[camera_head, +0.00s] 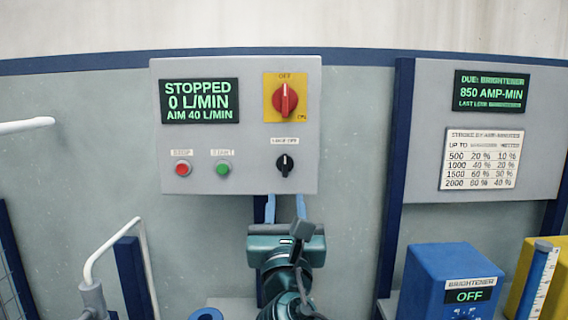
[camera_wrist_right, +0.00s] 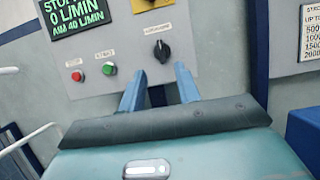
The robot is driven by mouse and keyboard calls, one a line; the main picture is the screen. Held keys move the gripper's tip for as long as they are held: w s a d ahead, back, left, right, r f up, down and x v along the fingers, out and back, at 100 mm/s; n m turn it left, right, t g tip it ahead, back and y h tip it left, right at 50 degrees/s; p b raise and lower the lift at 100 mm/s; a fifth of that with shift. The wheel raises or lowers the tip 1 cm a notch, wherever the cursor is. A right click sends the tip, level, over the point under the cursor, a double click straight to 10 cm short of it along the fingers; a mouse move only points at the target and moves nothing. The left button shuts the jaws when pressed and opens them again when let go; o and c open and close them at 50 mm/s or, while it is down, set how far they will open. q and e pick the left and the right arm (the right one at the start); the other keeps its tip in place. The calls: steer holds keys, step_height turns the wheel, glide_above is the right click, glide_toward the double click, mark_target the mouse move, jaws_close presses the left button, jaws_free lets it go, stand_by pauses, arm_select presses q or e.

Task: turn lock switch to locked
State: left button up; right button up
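A black rotary switch (camera_head: 285,165) sits low on the right of the grey control panel (camera_head: 240,160), under a small label that is hard to read, perhaps "LOCK-OFF". Its pointer line stands about upright. It also shows in the right wrist view (camera_wrist_right: 162,51). A red rotary knob (camera_head: 285,99) on a yellow plate sits above it, its handle upright toward "OFF". My right gripper (camera_head: 286,205) is just below the black switch, fingers pointing up at it. In the right wrist view its two blue fingers (camera_wrist_right: 160,75) are apart with nothing between them. My left gripper is out of view.
A red button (camera_head: 183,168) and a green button (camera_head: 223,168) sit left of the black switch. The panel display (camera_head: 199,101) reads "STOPPED 0 L/MIN". A blue post (camera_head: 396,180) and a second panel (camera_head: 487,130) stand to the right. A blue box (camera_head: 450,275) is at lower right.

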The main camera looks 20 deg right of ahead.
mark_target(285, 160)
steer(key=p+x, duration=0.2)
steer(key=x, duration=1)
steer(key=shift+w+p, duration=0.2)
steer(key=shift+p, duration=0.1)
steer(key=shift+c, duration=0.2)
jaws_close()
